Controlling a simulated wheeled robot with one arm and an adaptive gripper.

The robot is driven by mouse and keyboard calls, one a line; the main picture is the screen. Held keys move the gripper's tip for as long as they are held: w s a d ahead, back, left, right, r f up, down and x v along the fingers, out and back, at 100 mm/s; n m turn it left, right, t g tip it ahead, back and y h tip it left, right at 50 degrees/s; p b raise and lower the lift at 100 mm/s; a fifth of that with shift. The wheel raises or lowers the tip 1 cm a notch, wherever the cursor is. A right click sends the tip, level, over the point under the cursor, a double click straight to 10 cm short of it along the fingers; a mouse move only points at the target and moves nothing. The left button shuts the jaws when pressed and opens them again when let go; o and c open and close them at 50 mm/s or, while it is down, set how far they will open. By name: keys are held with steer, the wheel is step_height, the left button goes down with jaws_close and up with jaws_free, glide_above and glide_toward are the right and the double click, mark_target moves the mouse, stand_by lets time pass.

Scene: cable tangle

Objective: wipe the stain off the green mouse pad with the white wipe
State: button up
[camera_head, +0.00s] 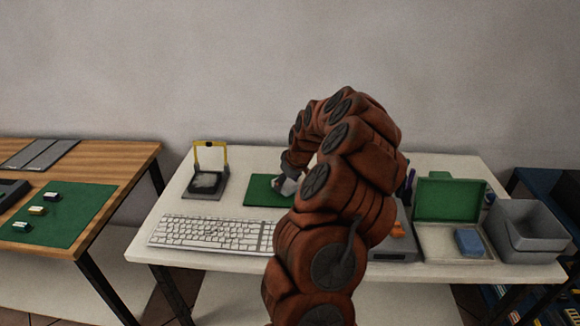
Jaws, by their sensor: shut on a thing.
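The green mouse pad (262,193) lies flat on the white table, behind the keyboard. My gripper (284,187) is over the right part of the pad, low and close to its surface. It is small in view and partly behind my arm. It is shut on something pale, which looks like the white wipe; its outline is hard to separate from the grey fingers. I cannot tell whether the wipe touches the pad. No stain shows on the visible part of the pad; my gripper and arm hide its right side.
A white keyboard (213,233) lies in front of the pad. A yellow-framed device (208,172) stands to the left. A green-lidded box (450,199) with a blue block (469,242) and a grey bin (528,228) stand at the right. A wooden table (110,158) is further left.

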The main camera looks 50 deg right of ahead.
steer(key=shift+w+r, duration=0.1)
steer(key=shift+r, duration=3.6)
